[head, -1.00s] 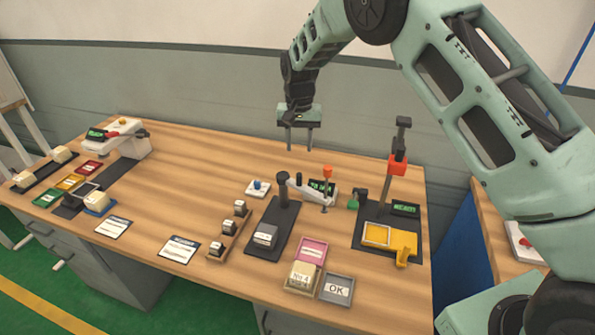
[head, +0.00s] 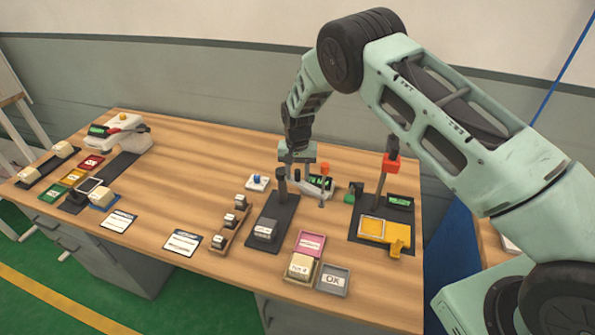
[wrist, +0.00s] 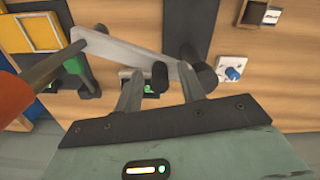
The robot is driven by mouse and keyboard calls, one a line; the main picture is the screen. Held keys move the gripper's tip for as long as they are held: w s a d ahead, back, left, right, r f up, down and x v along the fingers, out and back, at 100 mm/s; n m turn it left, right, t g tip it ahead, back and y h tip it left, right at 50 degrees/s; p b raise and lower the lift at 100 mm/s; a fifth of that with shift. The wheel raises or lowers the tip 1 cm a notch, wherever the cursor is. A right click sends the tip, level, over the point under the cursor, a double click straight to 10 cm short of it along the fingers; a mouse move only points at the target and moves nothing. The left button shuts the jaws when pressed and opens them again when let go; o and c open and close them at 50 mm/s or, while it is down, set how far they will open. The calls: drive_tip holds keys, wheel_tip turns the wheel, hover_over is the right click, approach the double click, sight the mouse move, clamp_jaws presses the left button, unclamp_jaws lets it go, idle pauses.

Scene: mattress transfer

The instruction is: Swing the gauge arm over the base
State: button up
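The gauge arm (head: 312,190) is a light grey bar. It runs right from a dark post (head: 282,182) towards an orange-topped plunger (head: 325,170), off to the side of the dark base plate (head: 262,241). A grey block (head: 265,231) sits on that plate. In the wrist view the bar (wrist: 115,48) crosses above the fingers, and a black knob (wrist: 160,76) shows between them. My gripper (head: 297,172) is low at the arm, close to the post. It is open, with its fingers (wrist: 160,85) apart on either side of the knob; contact is unclear.
A black stand with a red collar (head: 393,163) and yellow fixture (head: 385,231) stands to the right. A small display (head: 320,183) is behind the arm. A white block with a blue knob (head: 258,183) is left of the post. Pink (head: 309,244) and grey trays (head: 332,280) lie in front.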

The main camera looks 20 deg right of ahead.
clamp_jaws()
drive_tip(key=shift+s+a+f+b, duration=0.1)
drive_tip(key=shift+a+b, duration=0.05)
drive_tip(key=shift+b, duration=0.2)
drive_tip(key=a+m+b, duration=0.7)
drive_tip(key=m+b, duration=0.1)
drive_tip(key=m, duration=0.6)
drive_tip(key=shift+a, duration=0.1)
idle(0.4)
unclamp_jaws()
